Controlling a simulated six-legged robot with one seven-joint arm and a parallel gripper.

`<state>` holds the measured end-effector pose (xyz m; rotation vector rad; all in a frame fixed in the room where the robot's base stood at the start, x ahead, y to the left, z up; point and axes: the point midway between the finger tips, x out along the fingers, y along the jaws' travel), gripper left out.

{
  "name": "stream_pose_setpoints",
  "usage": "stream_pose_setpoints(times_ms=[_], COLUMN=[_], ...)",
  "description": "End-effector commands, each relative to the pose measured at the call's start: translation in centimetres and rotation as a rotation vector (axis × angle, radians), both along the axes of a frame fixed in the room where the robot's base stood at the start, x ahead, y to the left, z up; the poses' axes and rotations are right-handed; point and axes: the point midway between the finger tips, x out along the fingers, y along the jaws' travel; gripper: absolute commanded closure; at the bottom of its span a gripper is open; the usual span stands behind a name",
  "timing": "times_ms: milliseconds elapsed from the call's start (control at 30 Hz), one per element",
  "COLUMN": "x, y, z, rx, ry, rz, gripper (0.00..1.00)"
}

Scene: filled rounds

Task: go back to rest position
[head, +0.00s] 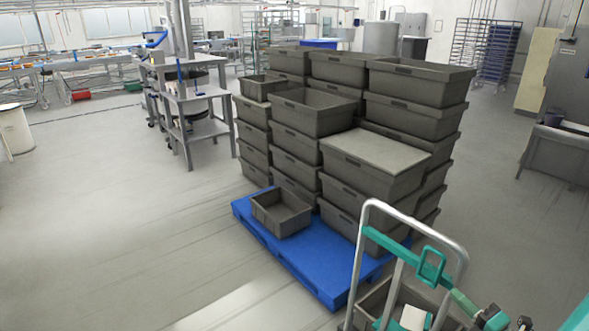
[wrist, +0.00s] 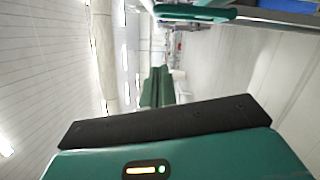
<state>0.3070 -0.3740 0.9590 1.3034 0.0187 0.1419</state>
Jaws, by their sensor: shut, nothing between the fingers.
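My gripper (wrist: 158,72) shows in the wrist view as two dark green fingers lying side by side, shut with nothing between them. They reach out beyond a black bar and a teal housing with a small lit indicator. The wrist view is turned on its side, and the fingers point at open room, touching nothing that I can see. In the head view, teal and dark parts stand at the bottom right; I cannot make out the fingertips there.
Stacked grey crates (head: 415,82) stand on a blue pallet (head: 300,262), with a small grey crate (head: 281,213) at its front corner. A silver tube frame (head: 405,217) rises in the right foreground. A grey shelf table (head: 195,96) stands behind. Floor at left is clear.

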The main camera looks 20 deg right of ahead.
Motion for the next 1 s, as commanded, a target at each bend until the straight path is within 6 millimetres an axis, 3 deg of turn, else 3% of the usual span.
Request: stream_pose_setpoints(times_ms=[167,267,467,600,700,833,1000], x=[1.5,3.6,6.3,5.8,4.7,3.0,0.8], y=[2.1,6.2,17.3,23.9,27.7,31.3,34.3], z=[0.8,2.1,4.5,5.5,6.1,7.0,8.5], rx=[-0.085,-0.256,-0.773,-1.154,-1.430,-1.785,-2.245], ry=[0.023,0.054,0.056,-0.026,-0.127,-0.311,-0.642], rz=[0.078,0.230,0.659,0.954,1.156,1.400,1.675], gripper=[1.00,1.00,1.00,1.00,1.00,1.00,1.00])
